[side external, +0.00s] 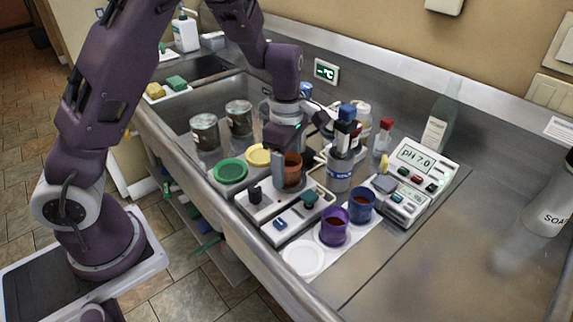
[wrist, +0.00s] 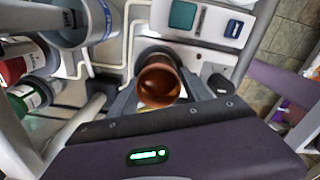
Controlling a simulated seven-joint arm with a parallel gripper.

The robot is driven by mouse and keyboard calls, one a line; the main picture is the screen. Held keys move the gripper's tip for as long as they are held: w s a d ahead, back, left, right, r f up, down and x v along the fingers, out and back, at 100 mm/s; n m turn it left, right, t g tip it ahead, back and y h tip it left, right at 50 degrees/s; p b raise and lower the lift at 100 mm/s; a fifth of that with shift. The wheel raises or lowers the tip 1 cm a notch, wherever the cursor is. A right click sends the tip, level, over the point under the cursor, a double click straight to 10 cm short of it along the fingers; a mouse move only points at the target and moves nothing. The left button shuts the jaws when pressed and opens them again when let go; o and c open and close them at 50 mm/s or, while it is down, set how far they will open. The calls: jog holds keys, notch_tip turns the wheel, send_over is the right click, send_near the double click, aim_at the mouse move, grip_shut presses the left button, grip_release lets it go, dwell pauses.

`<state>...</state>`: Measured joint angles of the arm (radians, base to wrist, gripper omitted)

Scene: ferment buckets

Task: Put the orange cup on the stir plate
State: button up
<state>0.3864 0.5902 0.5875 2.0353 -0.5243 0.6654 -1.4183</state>
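The orange cup (side external: 292,172) is upright between the fingers of my gripper (side external: 285,168), at the white stir plate (side external: 254,208) with a black knob. In the wrist view the cup (wrist: 159,84) shows its open mouth, with my gripper's (wrist: 160,90) fingers against its two sides. The stir plate (wrist: 205,62) is under and beside it there. The cup's base is partly hidden, so I cannot tell whether it touches the plate or hangs just above it.
A second white device (side external: 300,217) with a teal top piece lies in front. A purple cup (side external: 335,230) and blue cup (side external: 361,205) stand right of it, near a white disc (side external: 303,258). Bottles (side external: 342,160) and a pH meter (side external: 415,180) stand behind.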

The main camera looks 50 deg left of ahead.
jog(key=shift+o, duration=0.3)
jog(key=shift+r, duration=0.1)
jog(key=s+r+m+t+h, duration=0.1)
jog(key=s+r+m, duration=0.1)
jog(key=r, duration=0.6)
jog(key=s+r+m, duration=0.2)
jog(key=s+r, duration=0.1)
jog(key=r, duration=0.5)
jog(key=s+d+r+m+t+y, duration=0.1)
jog(key=s+m+t, duration=0.3)
jog(key=s+m, duration=1.3)
jog(key=shift+s+d+r+m+t, duration=0.3)
jog(key=shift+d+r+m, duration=0.1)
jog(key=shift+r+m, duration=0.3)
